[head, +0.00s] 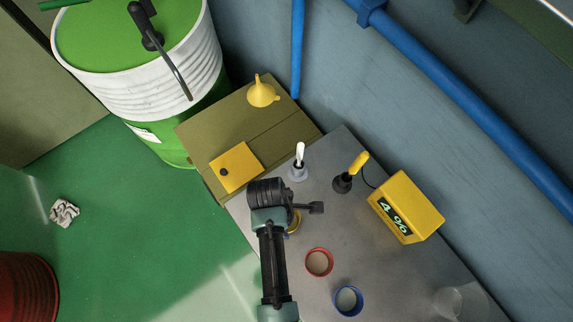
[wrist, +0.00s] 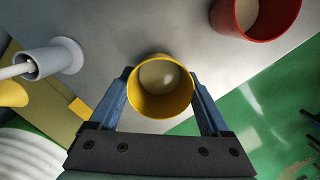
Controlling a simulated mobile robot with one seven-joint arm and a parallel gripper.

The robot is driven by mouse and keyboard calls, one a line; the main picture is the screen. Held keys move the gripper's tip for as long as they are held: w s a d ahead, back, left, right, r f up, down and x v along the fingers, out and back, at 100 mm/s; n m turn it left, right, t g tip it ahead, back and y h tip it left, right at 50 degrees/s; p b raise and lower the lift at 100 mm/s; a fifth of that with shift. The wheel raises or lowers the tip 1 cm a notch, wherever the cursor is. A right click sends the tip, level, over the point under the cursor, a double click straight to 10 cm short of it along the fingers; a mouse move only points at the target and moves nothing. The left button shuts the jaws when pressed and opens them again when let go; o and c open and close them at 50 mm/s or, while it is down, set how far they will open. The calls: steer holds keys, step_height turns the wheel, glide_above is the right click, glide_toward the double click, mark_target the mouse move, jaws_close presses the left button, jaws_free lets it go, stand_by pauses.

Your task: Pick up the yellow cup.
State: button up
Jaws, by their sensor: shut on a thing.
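The yellow cup (wrist: 161,86) shows in the wrist view between the two blue fingers of my gripper (wrist: 165,95), with a pale content inside it. My gripper is shut on the cup, one finger on each side. In the head view the yellow cup (head: 294,221) is mostly hidden behind my gripper (head: 303,210), near the left edge of the grey cart top (head: 330,205). I cannot tell whether the cup touches the cart top.
A red cup (head: 319,262) and a blue cup (head: 348,301) stand nearby. Behind are a white-handled tool in a grey holder (head: 298,172), a yellow-handled tool in a dark holder (head: 343,183) and a yellow display box (head: 408,210). A clear cup (head: 462,302) stands lower right.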

steer(key=w+r+m+g+y, duration=0.1)
steer(key=w+r+m, duration=0.6)
steer(key=r+m, duration=0.6)
steer(key=shift+w+r+m+g+y+b, duration=0.2)
steer(key=shift+r+m+g+y+b, duration=0.15)
steer(key=shift+m, duration=1.35)
steer(key=shift+f, duration=0.15)
